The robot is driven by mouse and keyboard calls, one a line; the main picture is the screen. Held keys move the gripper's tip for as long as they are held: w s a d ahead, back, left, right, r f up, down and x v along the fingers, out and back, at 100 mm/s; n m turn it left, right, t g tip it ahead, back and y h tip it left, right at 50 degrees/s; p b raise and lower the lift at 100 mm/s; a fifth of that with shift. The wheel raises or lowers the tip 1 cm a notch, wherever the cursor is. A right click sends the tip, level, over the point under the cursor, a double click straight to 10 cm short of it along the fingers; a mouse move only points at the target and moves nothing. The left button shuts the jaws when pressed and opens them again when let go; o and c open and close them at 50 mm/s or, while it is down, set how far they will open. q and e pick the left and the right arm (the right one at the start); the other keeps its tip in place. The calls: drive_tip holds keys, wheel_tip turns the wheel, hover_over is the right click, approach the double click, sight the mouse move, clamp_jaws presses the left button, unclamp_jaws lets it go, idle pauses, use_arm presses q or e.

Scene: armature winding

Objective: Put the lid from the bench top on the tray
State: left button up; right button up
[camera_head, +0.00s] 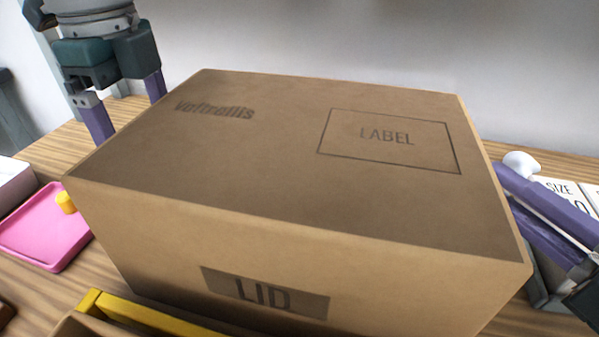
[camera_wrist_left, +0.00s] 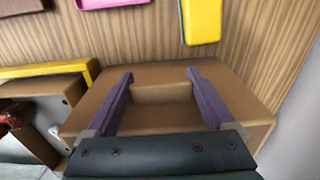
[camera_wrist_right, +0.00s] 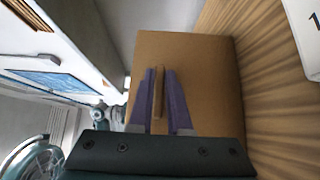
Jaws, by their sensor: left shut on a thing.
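The lid, a large brown cardboard box marked LID (camera_head: 330,200), fills the middle of the head view. My left gripper (camera_head: 128,115) is at its far left side. In the left wrist view my left gripper (camera_wrist_left: 158,78) is shut on a wide tan part of the lid (camera_wrist_left: 80,124). My right gripper (camera_head: 522,190) is at the lid's right side. In the right wrist view its tips (camera_wrist_right: 160,72) lie close on both sides of a narrow tan strip on the lid (camera_wrist_right: 205,80); whether they clamp it is unclear. The tray (camera_head: 72,326) shows partly at the front left, in a yellow frame.
A pink dish (camera_head: 45,235) with a yellow piece and a white box (camera_head: 12,185) stand to the left. A yellow block (camera_wrist_left: 202,20) lies beyond the lid in the left wrist view. White SIZE cards (camera_head: 562,188) lie at the right. A wall (camera_head: 330,45) is behind.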

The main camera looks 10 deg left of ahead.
use_arm(q)
drive_tip(key=c, duration=0.7)
idle(0.8)
